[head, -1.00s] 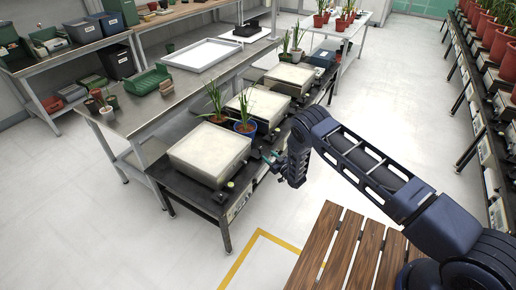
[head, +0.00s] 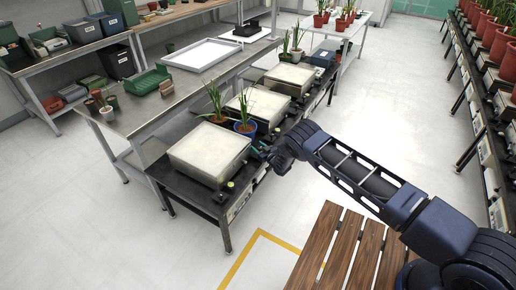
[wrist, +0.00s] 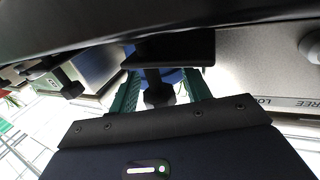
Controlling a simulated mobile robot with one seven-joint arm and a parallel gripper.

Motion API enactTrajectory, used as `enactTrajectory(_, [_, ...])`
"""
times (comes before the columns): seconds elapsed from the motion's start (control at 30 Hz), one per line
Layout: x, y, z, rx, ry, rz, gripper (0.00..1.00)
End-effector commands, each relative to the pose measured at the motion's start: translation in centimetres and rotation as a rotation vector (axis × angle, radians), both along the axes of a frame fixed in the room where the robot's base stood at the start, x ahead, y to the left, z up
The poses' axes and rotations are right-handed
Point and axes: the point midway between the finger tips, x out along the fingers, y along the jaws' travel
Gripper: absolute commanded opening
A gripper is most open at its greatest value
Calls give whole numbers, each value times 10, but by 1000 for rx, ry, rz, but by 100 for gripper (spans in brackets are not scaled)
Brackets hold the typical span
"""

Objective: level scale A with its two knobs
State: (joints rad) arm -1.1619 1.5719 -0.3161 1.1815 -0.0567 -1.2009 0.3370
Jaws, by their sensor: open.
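The nearest scale (head: 208,152), with a pale square pan, stands on the near end of the dark low bench; I cannot read which letter it bears. My gripper (head: 262,151) is beside the scale's far right corner. In the wrist view my gripper (wrist: 160,92) is open, with green fingers on either side of a dark knob (wrist: 157,93). I cannot tell whether the fingers touch it. Another dark knob (wrist: 69,86) shows at the left.
A blue pot with a plant (head: 245,127) stands close behind my gripper. More scales (head: 257,102) stand farther along the bench. A slatted wooden bench (head: 330,245) is at the front right. The floor (head: 110,215) at the left is clear.

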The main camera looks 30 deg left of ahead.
Motion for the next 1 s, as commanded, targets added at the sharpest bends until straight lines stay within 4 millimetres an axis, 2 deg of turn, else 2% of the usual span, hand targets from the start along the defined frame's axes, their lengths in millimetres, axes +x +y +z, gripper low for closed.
enactTrajectory(0.17, [0,0,0,0,0,0,46])
enactTrajectory(0.3, [0,0,0,0,0,0,19])
enactTrajectory(0.4, [0,0,0,0,0,0,3])
enactTrajectory(1.0, [-3,1,1,0,1,140,4])
